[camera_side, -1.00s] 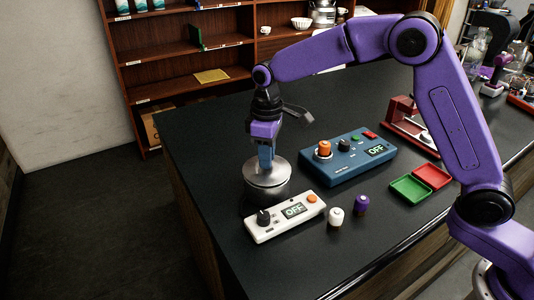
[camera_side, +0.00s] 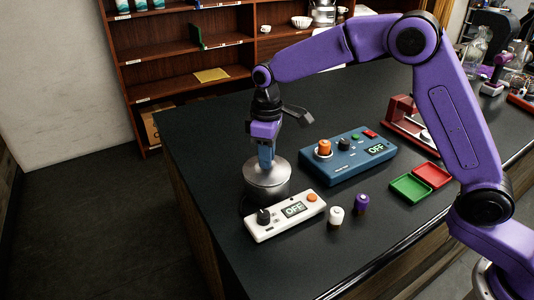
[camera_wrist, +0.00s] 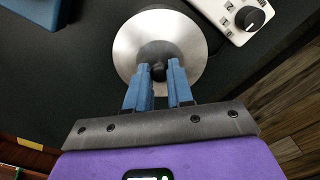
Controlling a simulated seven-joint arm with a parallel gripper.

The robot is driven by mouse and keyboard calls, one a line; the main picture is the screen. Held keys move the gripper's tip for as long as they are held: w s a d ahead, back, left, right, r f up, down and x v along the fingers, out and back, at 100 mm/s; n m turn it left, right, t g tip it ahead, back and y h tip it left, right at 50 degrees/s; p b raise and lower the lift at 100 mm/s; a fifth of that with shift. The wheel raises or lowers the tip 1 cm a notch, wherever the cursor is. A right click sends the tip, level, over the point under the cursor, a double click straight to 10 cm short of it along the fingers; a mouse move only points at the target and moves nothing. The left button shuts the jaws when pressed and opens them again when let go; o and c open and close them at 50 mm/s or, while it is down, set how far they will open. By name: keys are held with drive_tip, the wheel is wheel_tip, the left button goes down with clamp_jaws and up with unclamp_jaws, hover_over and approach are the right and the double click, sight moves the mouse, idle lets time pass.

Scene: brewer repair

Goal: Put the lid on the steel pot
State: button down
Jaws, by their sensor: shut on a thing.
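The steel pot (camera_side: 267,186) stands on the dark table at the left, next to the white control box. The lid (camera_side: 281,168) is a round silver disc that sits over the pot's top in the side view. In the wrist view the lid (camera_wrist: 190,35) fills the upper middle, with a dark knob (camera_wrist: 158,71) at its centre. My gripper (camera_side: 266,163) points down above the lid. Its blue fingers, also in the wrist view (camera_wrist: 159,78), are shut on the lid's knob. The exact fit of lid and rim is hidden.
The white control box (camera_side: 285,218) is close in front of the pot. A blue control box (camera_side: 347,160) stands to the right. A white-capped bottle (camera_side: 336,216) and a purple-capped bottle (camera_side: 362,203) stand in front, near green and red trays (camera_side: 410,188).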

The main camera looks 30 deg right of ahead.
drive_tip(key=shift+c, duration=2.2)
unclamp_jaws()
drive_tip(key=shift+r, duration=3.5)
clamp_jaws()
